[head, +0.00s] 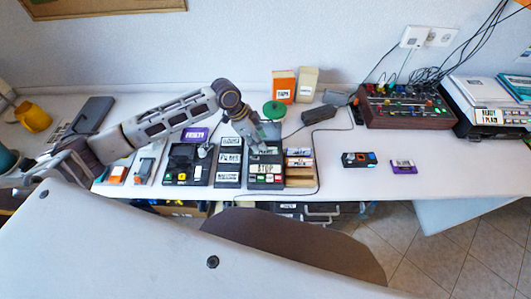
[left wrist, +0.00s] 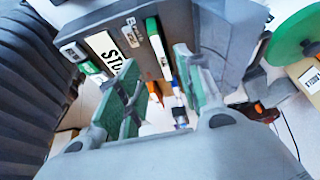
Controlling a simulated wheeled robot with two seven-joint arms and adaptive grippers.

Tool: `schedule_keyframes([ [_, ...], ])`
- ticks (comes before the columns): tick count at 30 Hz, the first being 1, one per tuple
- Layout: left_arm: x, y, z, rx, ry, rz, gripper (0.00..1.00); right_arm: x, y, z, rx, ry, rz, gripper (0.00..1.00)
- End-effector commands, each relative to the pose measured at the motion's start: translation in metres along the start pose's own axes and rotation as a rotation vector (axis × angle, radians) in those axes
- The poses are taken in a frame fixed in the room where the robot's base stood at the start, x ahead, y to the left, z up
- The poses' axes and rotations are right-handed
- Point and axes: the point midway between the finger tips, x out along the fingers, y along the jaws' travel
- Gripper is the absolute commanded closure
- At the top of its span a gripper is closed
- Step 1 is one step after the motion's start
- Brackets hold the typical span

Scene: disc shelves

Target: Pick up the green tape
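A narrow green and white piece (left wrist: 153,32), which looks like a tape seen edge-on, stands against a dark player with a "STO..." label in the left wrist view. The player (head: 265,184) is at the middle of the table in the head view, with its STOP label facing me. My left gripper (head: 262,146) reaches down over the player's back part. In the left wrist view its two green-padded fingers (left wrist: 160,95) are apart, with no object clearly held between them. The green piece lies beyond the fingertips; I cannot tell the exact gap. My right gripper is not in view.
A green disc (head: 274,110) lies behind the gripper, near an orange box (head: 284,86). A wooden rack (head: 298,181) with tapes stands right of the player. A purple cassette (head: 403,166) lies further right. A black deck (head: 188,165) is left. The table's right-middle is mostly clear.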

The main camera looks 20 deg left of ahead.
Motion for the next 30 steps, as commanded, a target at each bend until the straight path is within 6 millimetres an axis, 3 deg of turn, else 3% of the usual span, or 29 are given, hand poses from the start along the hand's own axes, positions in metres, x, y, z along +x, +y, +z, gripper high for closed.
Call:
schedule_keyframes([
  [18,0.050,-0.003,-0.003,0.000,0.000,0.000,0.63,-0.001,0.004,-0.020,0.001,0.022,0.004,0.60],
  [30,0.052,-0.003,-0.002,0.000,0.000,0.000,0.63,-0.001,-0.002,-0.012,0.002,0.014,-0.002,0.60],
])
